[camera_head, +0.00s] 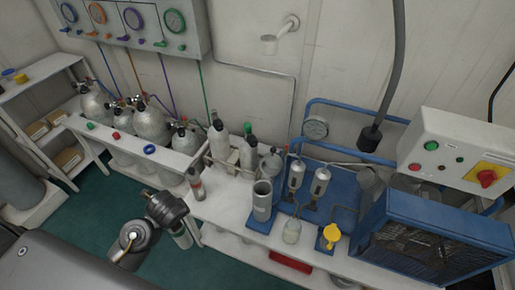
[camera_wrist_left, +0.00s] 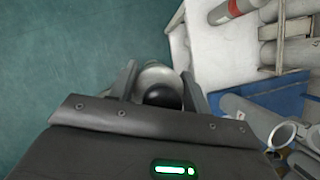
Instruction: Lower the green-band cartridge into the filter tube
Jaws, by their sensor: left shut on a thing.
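My left gripper (camera_head: 172,212) is shut on a pale grey cylinder (camera_head: 182,238), which hangs below it over the floor, left of the bench's front edge. In the left wrist view the cylinder's rounded end with a black centre (camera_wrist_left: 160,85) sits between the two fingers (camera_wrist_left: 160,88). Its band is hidden, so I cannot tell its colour. The filter tube (camera_head: 262,202) is a grey, open-topped upright cylinder on a blue base, right of my gripper and apart from it. Its ring-shaped mouth (camera_wrist_left: 283,135) shows at the lower right of the wrist view. My right gripper is out of view.
A red-banded cartridge (camera_head: 197,187) stands on the white bench (camera_head: 225,205) between my gripper and the tube. A rack (camera_head: 220,158) of cylinders stands behind. Metal filters (camera_head: 296,176), a yellow-topped part (camera_head: 329,236) and a blue compressor (camera_head: 430,240) lie right of the tube.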

